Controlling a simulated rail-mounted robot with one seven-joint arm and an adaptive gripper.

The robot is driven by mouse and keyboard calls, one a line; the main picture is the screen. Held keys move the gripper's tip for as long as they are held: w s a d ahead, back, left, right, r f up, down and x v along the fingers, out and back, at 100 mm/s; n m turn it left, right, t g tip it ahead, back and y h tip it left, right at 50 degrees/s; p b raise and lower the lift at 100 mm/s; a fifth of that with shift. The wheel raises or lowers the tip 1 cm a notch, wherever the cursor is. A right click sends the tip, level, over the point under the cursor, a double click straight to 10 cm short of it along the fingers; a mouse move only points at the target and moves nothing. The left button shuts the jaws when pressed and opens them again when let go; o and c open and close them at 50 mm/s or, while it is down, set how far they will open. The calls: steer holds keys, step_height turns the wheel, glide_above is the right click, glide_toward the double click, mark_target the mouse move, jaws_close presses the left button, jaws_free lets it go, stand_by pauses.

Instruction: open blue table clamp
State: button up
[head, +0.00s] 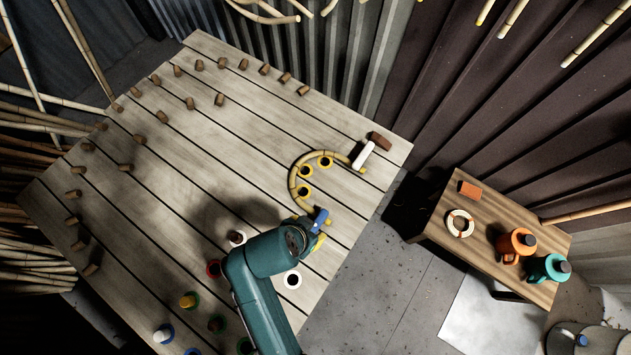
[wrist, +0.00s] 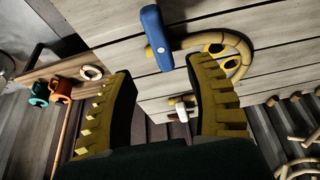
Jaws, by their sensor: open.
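The blue table clamp (head: 320,217) sits at the right edge of the slatted table, at the near end of a curved rattan piece (head: 294,186). In the wrist view the blue clamp (wrist: 157,38) stands just beyond my fingertips, roughly in line with the gap between them. My gripper (wrist: 158,68) is open and empty, its two yellow ribbed fingers spread wide. In the head view my gripper (head: 318,240) is mostly hidden under my arm, close beside the clamp. I cannot tell whether a finger touches the clamp.
A white clamp (head: 363,155) is at the curve's far end, by a brown block (head: 380,140). Yellow-rimmed holes (head: 305,191) lie inside the curve. Several wooden pegs (head: 219,99) stand on the table (head: 250,140). A side table (head: 480,240) holds orange and teal mugs.

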mark_target(315, 226)
steer(key=b+x, duration=0.1)
steer(key=x, duration=0.8)
steer(key=shift+b, duration=0.35)
steer(key=shift+a, duration=0.1)
jaws_close()
